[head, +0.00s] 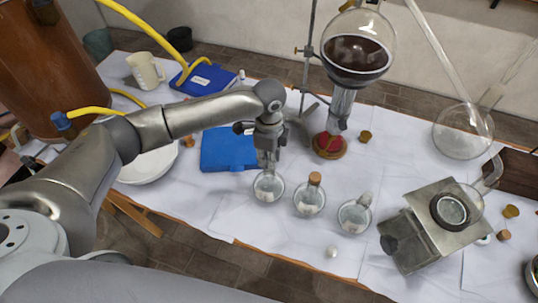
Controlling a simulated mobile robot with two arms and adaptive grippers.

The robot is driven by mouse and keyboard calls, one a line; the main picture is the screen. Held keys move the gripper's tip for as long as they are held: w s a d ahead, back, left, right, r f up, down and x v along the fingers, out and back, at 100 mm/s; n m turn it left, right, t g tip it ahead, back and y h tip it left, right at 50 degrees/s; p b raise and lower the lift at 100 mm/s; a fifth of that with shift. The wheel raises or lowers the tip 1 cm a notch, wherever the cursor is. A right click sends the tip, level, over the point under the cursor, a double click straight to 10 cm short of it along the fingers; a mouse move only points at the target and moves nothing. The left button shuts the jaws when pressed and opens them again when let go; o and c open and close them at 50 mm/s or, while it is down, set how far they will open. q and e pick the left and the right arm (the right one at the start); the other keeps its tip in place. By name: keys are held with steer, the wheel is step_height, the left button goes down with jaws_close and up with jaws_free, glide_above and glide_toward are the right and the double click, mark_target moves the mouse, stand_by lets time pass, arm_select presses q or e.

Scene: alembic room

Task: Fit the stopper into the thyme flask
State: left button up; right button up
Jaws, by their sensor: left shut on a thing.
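Three small round glass flasks stand in a row on the white-covered table: a left one (268,187), a middle one (309,200) with a cork in its neck, and a right one (355,215) with no cork seen. No readable label shows which one holds thyme. My left gripper (267,164) points down right over the left flask, at its neck. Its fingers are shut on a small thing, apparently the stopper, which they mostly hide. I cannot tell whether this thing sits in the neck. My right gripper is not in view.
A stand with a large round flask (357,55) of dark liquid rises behind. A metal box burner (431,230) stands at right, loose corks (503,235) beyond it. A blue book (229,149) and a white bowl (148,165) lie left. A white ball (332,252) lies near the front edge.

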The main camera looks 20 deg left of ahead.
arm_select(q)
steer(key=shift+f+p, duration=0.25)
steer(key=shift+p, duration=0.1)
stand_by(0.5)
steer(key=o, duration=1)
steer(key=o, duration=0.4)
steer(key=shift+r, duration=0.1)
steer(key=shift+r+p, duration=3.45)
steer(key=shift+p, duration=0.35)
